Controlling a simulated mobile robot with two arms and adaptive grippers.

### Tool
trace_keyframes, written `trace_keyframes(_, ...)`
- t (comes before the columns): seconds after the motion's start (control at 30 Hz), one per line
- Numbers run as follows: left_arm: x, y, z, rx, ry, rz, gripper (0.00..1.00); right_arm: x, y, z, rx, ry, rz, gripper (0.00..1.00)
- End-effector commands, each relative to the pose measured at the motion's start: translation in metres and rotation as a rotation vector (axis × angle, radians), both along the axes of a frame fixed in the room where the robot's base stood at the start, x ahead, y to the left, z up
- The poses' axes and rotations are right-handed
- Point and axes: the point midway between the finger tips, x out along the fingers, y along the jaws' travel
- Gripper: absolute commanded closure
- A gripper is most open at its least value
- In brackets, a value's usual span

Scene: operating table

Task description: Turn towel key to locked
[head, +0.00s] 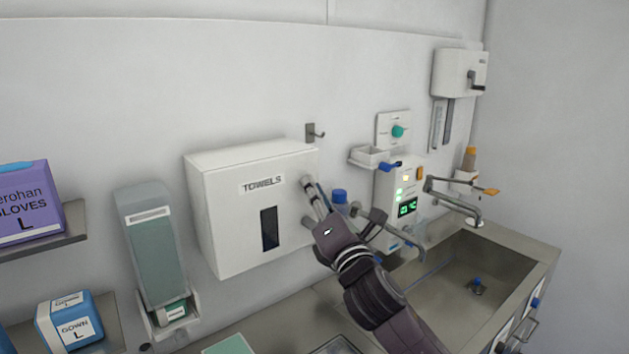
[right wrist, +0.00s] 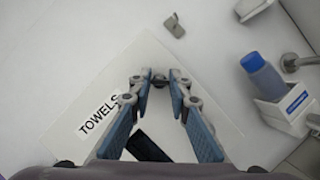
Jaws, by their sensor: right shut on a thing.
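The white towel dispenser (head: 228,215), labelled TOWELS, is fixed to the wall left of the sink and has a dark slot in its front. My right gripper (head: 309,186) reaches to the upper right part of its front. In the right wrist view, my right gripper (right wrist: 160,74) is shut on the small grey towel key (right wrist: 160,82) near the dispenser's edge. The fingers hide most of the key, so I cannot tell which way it is turned. My left gripper is not in view.
A grey wall hook (head: 314,132) is just above the dispenser. A blue-capped bottle (right wrist: 262,75) stands close to its right. The sink (head: 480,275) with its taps lies to the right. A green-filled dispenser (head: 153,250) hangs at the left.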

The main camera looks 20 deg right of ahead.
Motion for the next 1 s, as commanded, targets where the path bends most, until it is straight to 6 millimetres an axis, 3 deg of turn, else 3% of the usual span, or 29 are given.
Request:
trace_keyframes(0.03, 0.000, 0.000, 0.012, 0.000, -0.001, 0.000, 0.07, 0.000, 0.000, 0.007, 0.045, 0.015, -0.001, 1.00)
trace_keyframes(0.5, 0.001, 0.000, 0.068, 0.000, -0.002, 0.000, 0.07, 0.000, 0.000, 0.008, 0.450, 0.163, -0.003, 1.00)
trace_keyframes(1.0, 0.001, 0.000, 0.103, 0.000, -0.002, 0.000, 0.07, 0.000, 0.000, 0.004, 0.704, 0.255, -0.002, 1.00)
